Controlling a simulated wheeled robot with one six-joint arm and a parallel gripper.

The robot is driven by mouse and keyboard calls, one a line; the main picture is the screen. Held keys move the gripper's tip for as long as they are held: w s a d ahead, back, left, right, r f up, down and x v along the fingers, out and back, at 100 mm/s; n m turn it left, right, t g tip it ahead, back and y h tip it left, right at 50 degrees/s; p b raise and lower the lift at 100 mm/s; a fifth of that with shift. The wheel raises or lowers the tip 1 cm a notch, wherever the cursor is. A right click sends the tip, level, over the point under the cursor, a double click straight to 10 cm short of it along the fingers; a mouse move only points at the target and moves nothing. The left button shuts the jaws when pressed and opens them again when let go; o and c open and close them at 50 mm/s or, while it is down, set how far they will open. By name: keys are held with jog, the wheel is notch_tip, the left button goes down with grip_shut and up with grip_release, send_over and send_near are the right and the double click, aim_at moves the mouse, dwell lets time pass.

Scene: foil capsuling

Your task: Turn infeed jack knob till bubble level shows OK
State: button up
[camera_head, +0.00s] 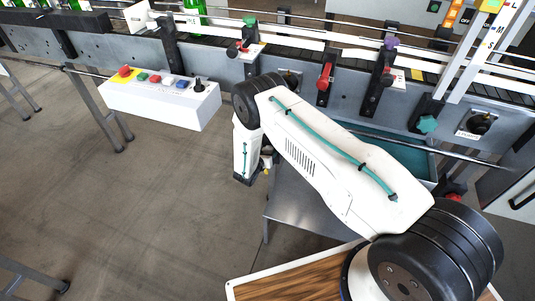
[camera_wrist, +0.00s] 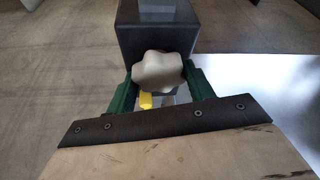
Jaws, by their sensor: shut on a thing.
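A pale grey lobed knob (camera_wrist: 159,72) sits in front of a dark block (camera_wrist: 156,28) in the wrist view. My gripper (camera_wrist: 161,76) has its green fingers on either side of the knob and is shut on it. A small yellow piece (camera_wrist: 146,100) shows just below the knob, between the fingers. In the head view my white arm reaches down beside the conveyor and hides most of the knob area. I cannot make out a bubble level or its reading in either view.
A white button box (camera_head: 160,104) juts out at left. A grey metal surface (camera_head: 300,208) lies under my arm. Floor at left is mostly open.

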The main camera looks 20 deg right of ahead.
jog(key=n+h, duration=0.2)
jog(key=n, duration=0.2)
jog(key=n+h, duration=0.2)
jog(key=n, duration=0.2)
jog(key=n+h, duration=0.2)
jog(key=n, duration=0.1)
jog(key=shift+w+a+f+n+g, duration=0.1)
jog(key=shift+a+f+n+g, duration=0.1)
jog(key=shift+n+g, duration=0.15)
jog(key=shift+n, duration=0.35)
dwell(0.5)
jog(key=o, duration=1)
jog(key=shift+c, duration=0.2)
jog(key=v, duration=0.7)
jog(key=shift+a, duration=0.3)
